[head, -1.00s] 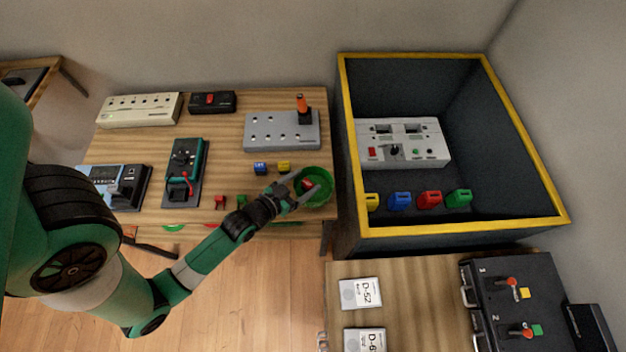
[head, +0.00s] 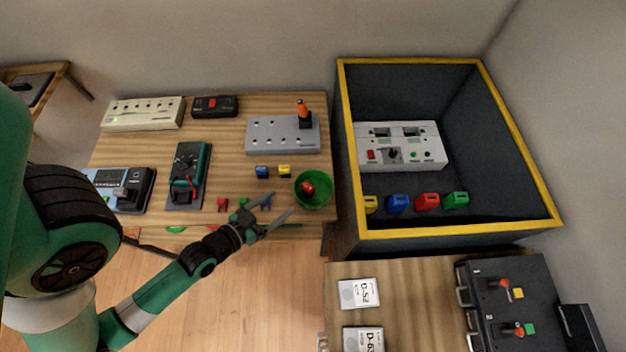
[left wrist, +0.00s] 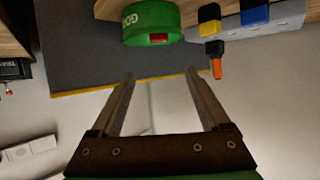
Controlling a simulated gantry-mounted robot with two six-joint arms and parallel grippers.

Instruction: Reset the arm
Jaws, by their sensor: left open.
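My left arm comes in from the left in the head view. Its gripper (head: 280,203) is open and empty, just in front of and to the left of a green bowl (head: 326,196) on the wooden table. A small red piece (head: 308,188) lies in the bowl, apart from the fingers. The left wrist view shows the spread fingers (left wrist: 160,75) with nothing between them. The bowl (left wrist: 152,18) shows beyond them, with lettering on its side. My right gripper is in no view.
Blue (head: 262,171) and yellow (head: 284,170) pieces stand behind the gripper, near a grey panel with an orange-handled tool (head: 304,112). A deep yellow-rimmed bin (head: 345,150) stands right of the table. A lower table (head: 410,290) is at front right. Open floor (head: 240,300) lies below the arm.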

